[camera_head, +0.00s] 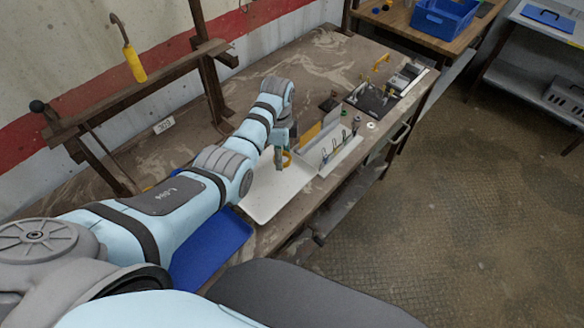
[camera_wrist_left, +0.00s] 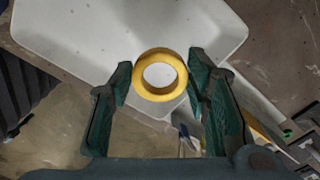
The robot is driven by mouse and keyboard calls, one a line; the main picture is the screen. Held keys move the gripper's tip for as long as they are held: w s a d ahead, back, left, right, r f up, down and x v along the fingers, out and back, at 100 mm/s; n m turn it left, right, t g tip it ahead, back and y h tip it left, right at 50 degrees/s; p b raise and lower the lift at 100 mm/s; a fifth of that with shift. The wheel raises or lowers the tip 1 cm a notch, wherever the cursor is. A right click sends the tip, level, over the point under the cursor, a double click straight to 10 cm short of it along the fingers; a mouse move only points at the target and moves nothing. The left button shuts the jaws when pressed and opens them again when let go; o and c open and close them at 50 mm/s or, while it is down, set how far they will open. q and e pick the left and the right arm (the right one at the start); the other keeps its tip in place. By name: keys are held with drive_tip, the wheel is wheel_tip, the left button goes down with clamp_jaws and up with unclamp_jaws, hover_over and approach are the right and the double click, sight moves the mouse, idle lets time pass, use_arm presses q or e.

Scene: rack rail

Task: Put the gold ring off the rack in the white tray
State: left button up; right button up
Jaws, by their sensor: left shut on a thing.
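The gold ring (camera_wrist_left: 160,96) is between the two dark green fingers of my left gripper (camera_wrist_left: 160,82) in the left wrist view. The gripper is shut on it. In the head view my left gripper (camera_head: 280,158) points down, and part of the gold ring (camera_head: 287,159) shows beside its fingers. The white tray (camera_head: 268,200) lies flat on the table under the gripper; it also fills the top of the left wrist view (camera_wrist_left: 85,35). The ring is above the tray's level, near one edge in the wrist view. The rack (camera_head: 343,158) with upright hooks stands right of the tray. My right gripper is not in view.
A blue tray (camera_head: 213,248) lies nearer, partly behind my left arm. Further along the table are a dark fixture (camera_head: 372,100) and small parts. The white tray's floor looks clear.

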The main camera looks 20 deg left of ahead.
sight(281, 174)
use_arm(q)
drive_tip(key=f+b, duration=0.6)
drive_tip(key=f, duration=0.1)
drive_tip(key=shift+s+a+b, duration=0.1)
drive_tip(key=shift+a+b, duration=0.1)
drive_tip(key=shift+b, duration=0.1)
drive_tip(key=shift+d+r, duration=0.1)
drive_tip(key=shift+r, duration=0.15)
drive_tip(key=shift+c, duration=0.6)
drive_tip(key=shift+f, duration=0.1)
drive_tip(key=o, duration=1.4)
drive_tip(key=shift+p, duration=0.3)
wheel_tip(281, 174, up, 12)
drive_tip(key=shift+r+p, duration=0.15)
drive_tip(key=shift+p, duration=0.85)
